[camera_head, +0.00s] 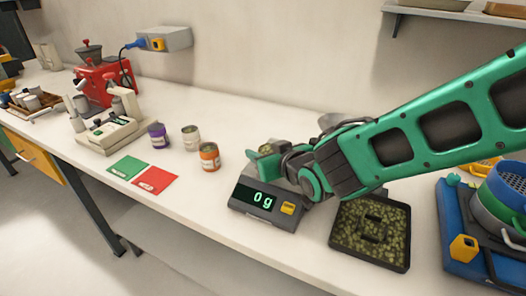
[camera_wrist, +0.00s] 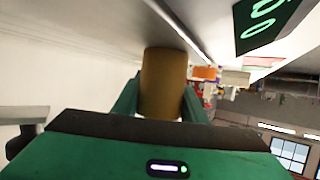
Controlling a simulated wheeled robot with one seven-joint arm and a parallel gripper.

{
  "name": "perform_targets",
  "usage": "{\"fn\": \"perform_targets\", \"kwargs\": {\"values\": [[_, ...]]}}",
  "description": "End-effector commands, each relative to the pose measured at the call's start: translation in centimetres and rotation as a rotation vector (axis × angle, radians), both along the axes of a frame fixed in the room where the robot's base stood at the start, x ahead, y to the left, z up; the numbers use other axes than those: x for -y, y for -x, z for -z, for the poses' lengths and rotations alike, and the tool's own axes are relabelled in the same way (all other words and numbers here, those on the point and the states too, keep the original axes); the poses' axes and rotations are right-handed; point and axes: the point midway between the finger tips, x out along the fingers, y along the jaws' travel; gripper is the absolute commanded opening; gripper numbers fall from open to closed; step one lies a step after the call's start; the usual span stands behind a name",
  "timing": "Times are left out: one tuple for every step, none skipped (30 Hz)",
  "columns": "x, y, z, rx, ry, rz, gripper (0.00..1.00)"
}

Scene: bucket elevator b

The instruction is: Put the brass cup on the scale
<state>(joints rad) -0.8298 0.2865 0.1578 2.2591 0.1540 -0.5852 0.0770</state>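The brass cup (camera_wrist: 164,84) stands out between the two fingers of my gripper (camera_wrist: 160,100) in the wrist view, with a finger against each side. In the head view my gripper (camera_head: 283,160) is at the back of the scale (camera_head: 265,203), and what looks like the cup's top with greenish contents (camera_head: 268,148) shows beside it. The scale's display reads 0 g; it also shows at the upper right of the wrist view (camera_wrist: 268,20). My gripper and wrist hide most of the scale's pan, so the gap between cup and pan cannot be told.
A dark tray of green beans (camera_head: 371,232) lies right of the scale. Orange (camera_head: 210,157), white (camera_head: 191,138) and purple (camera_head: 158,136) cans stand to the left, with green and red cards (camera_head: 155,180) before them. A blue-based machine (camera_head: 480,240) is at far right.

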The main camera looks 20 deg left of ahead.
Motion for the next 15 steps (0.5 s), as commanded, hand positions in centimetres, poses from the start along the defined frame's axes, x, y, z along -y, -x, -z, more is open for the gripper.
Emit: {"fn": "perform_targets", "kwargs": {"values": [[0.02,0.0,0.03,-0.001,0.001,0.0,0.48],[0.02,0.0,0.03,-0.001,0.001,0.0,0.55],[0.01,0.0,0.02,-0.001,0.001,0.0,0.57],[0.01,0.0,0.02,-0.001,0.001,0.0,0.57],[0.0,0.01,0.02,-0.001,0.001,0.0,0.57],[-0.01,0.01,0.02,-0.001,0.001,0.0,0.57],[-0.01,0.01,0.02,-0.001,0.001,0.0,0.57],[-0.02,0.02,0.01,-0.001,0.001,0.0,0.57],[-0.04,0.02,0.02,-0.001,0.001,-0.001,0.57],[-0.04,0.03,0.0,-0.001,0.001,-0.001,0.57],[-0.05,0.04,-0.03,0.0,0.0,-0.001,0.57],[-0.06,0.04,-0.14,0.0,0.0,-0.001,0.57],[-0.07,0.05,-0.28,0.0,-0.001,-0.001,0.57],[0.07,0.16,-0.33,0.0,0.0,-0.001,0.57],[0.28,0.33,-0.48,0.001,0.0,-0.001,0.57]]}}
